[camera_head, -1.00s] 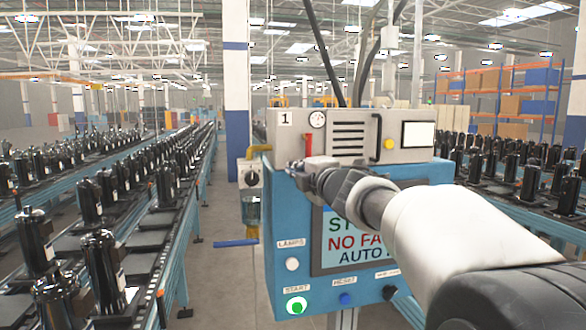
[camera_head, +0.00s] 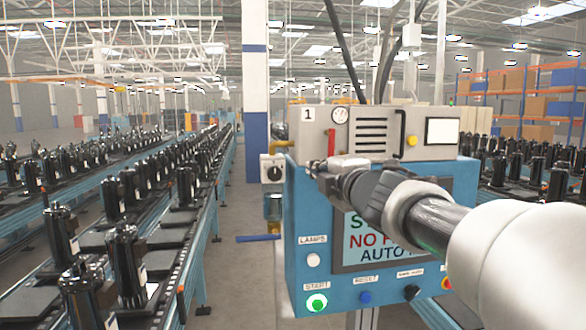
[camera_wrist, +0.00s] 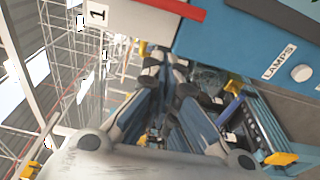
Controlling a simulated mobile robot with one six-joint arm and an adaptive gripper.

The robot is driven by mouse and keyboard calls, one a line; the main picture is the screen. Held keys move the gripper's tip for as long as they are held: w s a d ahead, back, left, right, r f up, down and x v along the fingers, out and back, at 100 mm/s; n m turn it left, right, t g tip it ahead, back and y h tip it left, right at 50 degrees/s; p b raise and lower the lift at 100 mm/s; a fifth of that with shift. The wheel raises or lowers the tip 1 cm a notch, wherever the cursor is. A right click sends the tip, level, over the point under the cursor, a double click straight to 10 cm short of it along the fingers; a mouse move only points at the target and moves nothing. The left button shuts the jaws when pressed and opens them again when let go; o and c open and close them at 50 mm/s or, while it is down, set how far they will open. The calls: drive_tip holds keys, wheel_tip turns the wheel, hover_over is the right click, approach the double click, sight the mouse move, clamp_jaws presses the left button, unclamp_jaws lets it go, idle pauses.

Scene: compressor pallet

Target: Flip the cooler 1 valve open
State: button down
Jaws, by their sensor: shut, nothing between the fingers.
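The cooler 1 unit (camera_head: 376,146) is a grey box marked 1 on top of the blue control cabinet. Its red valve handle (camera_head: 331,143) stands upright on the left of its front, below a round gauge. In the wrist view the red handle (camera_wrist: 165,9) crosses the top edge. My gripper (camera_head: 311,165) is just below the handle, in front of the seam between grey box and cabinet. In the wrist view my gripper (camera_wrist: 165,66) has its fingers together and empty, apart from the handle in the picture. Whether it touches anything is unclear.
The blue cabinet (camera_head: 307,240) carries a screen (camera_head: 375,238), a lamps button (camera_head: 313,260), a green start button (camera_head: 317,302) and a blue reset button (camera_head: 365,298). Left of it are a grey rotary switch box (camera_head: 273,169) and yellow pipe. Conveyors with black compressors flank the aisle.

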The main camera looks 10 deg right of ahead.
drive_tip(key=s+d+f+m+g+h+b, duration=0.1)
drive_tip(key=s+f+m+g+h+b, duration=0.1)
drive_tip(key=s+f+m+b, duration=0.55)
drive_tip(key=s+d+f+m+g+h+b, duration=0.2)
drive_tip(key=s+f, duration=0.2)
drive_tip(key=f, duration=0.7)
drive_tip(key=s+d+f+m+g+h+b, duration=0.15)
drive_tip(key=s+f+m+b, duration=0.3)
drive_tip(key=f, duration=0.55)
drive_tip(key=s+a+f+m+g+y+b, duration=0.1)
drive_tip(key=s+a+f+m+g+b, duration=0.2)
drive_tip(key=s+f, duration=0.7)
drive_tip(key=s+a+f+m+g+y+b, duration=0.2)
drive_tip(key=s+f+b, duration=0.5)
drive_tip(key=s+f, duration=0.4)
drive_tip(key=a+f+m+g, duration=0.1)
drive_tip(key=a+f+g, duration=0.1)
drive_tip(key=f, duration=0.4)
drive_tip(key=shift+s+a+f, duration=0.25)
drive_tip(key=shift+a+f, duration=0.05)
drive_tip(key=shift+a, duration=0.35)
drive_tip(key=shift+g, duration=0.25)
